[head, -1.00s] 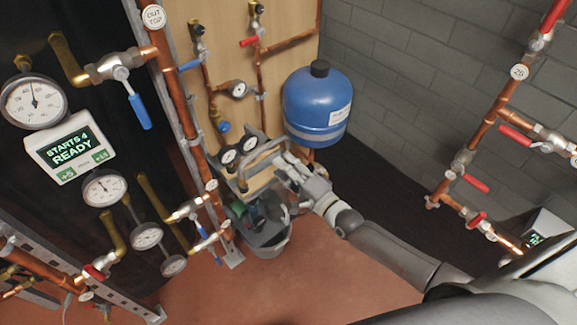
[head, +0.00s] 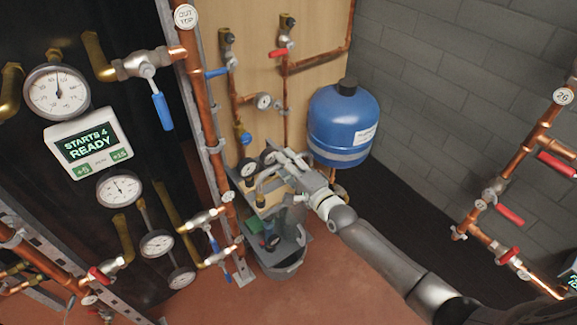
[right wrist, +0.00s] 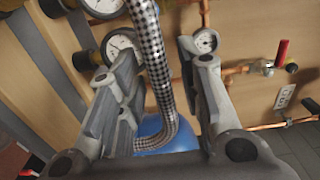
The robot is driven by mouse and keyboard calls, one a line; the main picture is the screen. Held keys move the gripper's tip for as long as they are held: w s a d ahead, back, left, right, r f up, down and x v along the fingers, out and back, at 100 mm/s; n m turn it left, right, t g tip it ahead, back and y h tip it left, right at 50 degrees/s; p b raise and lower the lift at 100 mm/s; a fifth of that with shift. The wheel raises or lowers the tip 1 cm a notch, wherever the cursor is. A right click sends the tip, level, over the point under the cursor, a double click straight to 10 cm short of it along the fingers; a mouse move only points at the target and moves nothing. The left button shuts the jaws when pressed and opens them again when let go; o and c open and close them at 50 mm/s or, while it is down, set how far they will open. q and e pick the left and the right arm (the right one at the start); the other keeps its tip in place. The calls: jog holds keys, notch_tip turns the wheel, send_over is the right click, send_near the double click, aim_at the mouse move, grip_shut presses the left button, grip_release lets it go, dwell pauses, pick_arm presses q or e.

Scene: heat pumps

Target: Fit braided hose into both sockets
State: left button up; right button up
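The braided hose (right wrist: 152,62), with a black-and-silver check, runs down between the fingers of my right gripper (right wrist: 160,100) in the right wrist view and bends at its lower part. The fingers stand apart, with a clear gap between the hose and the right finger. In the head view my right gripper (head: 283,168) is at the small gauge unit, beside a grey curved piece (head: 262,182) that looks like the hose. Dark round fittings with brass (right wrist: 90,62) sit left of the hose; I cannot tell whether they are the sockets. The hose ends are hidden. My left gripper is out of view.
A blue tank (head: 342,128) stands close behind my right gripper. A grey bucket (head: 284,262) with items sits below it. Copper pipes with valves (head: 152,85) and gauges (head: 57,92) line the left; more pipework (head: 500,190) stands at right. The red floor is partly clear.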

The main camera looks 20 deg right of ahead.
jog(key=shift+c, duration=0.3)
grip_shut()
jog(key=shift+r, duration=0.2)
jog(key=shift+r+p, duration=0.4)
jog(key=shift+p, duration=0.1)
jog(key=shift+r+p, duration=1.3)
jog(key=shift+r, duration=0.15)
